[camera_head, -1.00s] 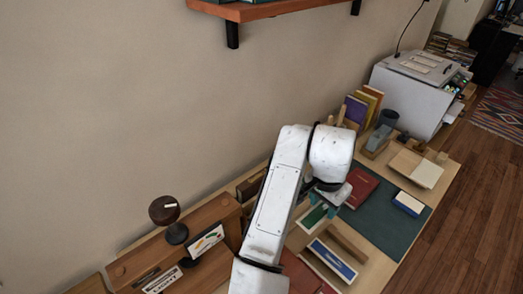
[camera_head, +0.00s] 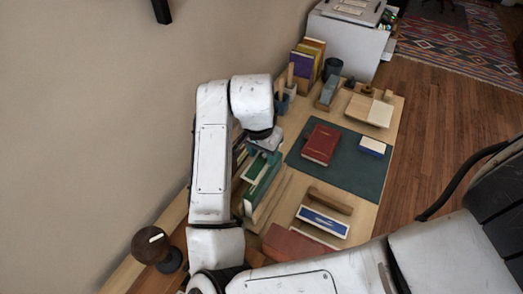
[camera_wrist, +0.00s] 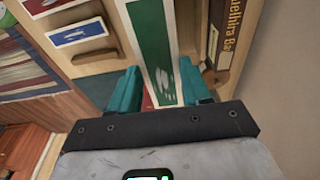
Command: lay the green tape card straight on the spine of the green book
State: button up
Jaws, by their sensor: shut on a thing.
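The green tape card (camera_wrist: 158,42), green with white borders and a white mark, lies lengthwise between the teal fingers of my gripper (camera_wrist: 160,92) in the wrist view. The gripper is shut on it at its near end. In the head view my gripper (camera_head: 264,156) is at the left part of the table, close above green strips with pale edges (camera_head: 261,184). I cannot tell there which green is the card and which is the book's spine. A small red patch shows under the card's near end in the wrist view.
A blue-and-white card (camera_head: 322,221) lies beside a brown wooden bar (camera_head: 330,201). A red book (camera_head: 321,144) and a small blue-and-white block (camera_head: 372,146) lie on the dark green mat (camera_head: 350,176). A brown lettered book (camera_wrist: 230,35) stands right of the card. The wall is close on the left.

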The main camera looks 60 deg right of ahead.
aim_at(262, 160)
jog(key=shift+f+b, duration=1.55)
jog(key=shift+f, duration=0.4)
jog(key=shift+f+b, duration=1.15)
jog(key=shift+f, duration=0.1)
dwell(1.4)
jog(key=o, duration=1.1)
jog(key=shift+r, duration=0.1)
jog(key=shift+s+r+p, duration=0.1)
jog(key=shift+r+p, duration=2.8)
jog(key=shift+r, duration=0.55)
